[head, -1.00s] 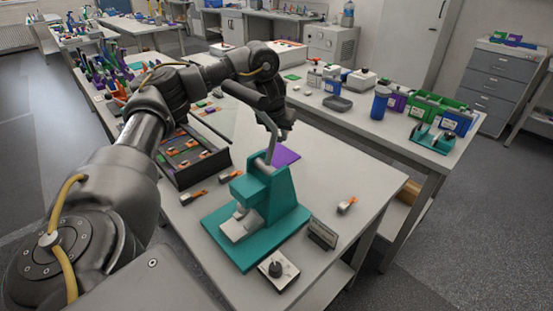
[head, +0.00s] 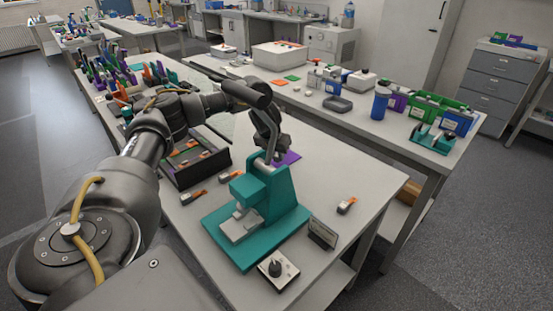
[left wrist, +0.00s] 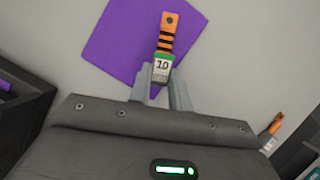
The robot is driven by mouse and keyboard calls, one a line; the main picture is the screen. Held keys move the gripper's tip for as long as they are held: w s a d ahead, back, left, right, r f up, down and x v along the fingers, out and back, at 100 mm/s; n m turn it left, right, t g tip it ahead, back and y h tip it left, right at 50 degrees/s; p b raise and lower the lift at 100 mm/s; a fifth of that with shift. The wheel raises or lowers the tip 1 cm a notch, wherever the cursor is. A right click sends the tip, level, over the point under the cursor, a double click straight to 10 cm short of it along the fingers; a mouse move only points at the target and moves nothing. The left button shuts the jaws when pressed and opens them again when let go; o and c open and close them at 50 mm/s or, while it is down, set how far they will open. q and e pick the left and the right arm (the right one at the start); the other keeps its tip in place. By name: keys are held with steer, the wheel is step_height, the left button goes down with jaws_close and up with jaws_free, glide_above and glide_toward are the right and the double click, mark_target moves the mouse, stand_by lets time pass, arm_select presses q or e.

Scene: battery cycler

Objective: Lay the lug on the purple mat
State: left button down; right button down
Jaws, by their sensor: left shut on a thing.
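My left gripper (head: 273,153) is over the purple mat (head: 288,159), behind the teal press in the head view. In the left wrist view its two fingers (left wrist: 162,95) are shut on the lug (left wrist: 163,52). The lug has an orange end with a hole, black bands, a green strip and a white label reading 10. Its orange end points away from the gripper, against the purple mat (left wrist: 115,45). I cannot tell whether the lug touches the mat. The lug is hidden in the head view. My right gripper is not in view.
The teal press (head: 268,205) stands close in front of the mat. A dark compartment tray (head: 185,172) is on the left. The tabletop right of the mat is clear.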

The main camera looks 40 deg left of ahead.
arm_select(q)
step_height(320, 180, down, 2)
steer(key=shift+a+f, duration=0.1)
steer(key=shift+f, duration=0.1)
steer(key=c, duration=1.3)
jaws_free()
steer(key=shift+r, duration=0.1)
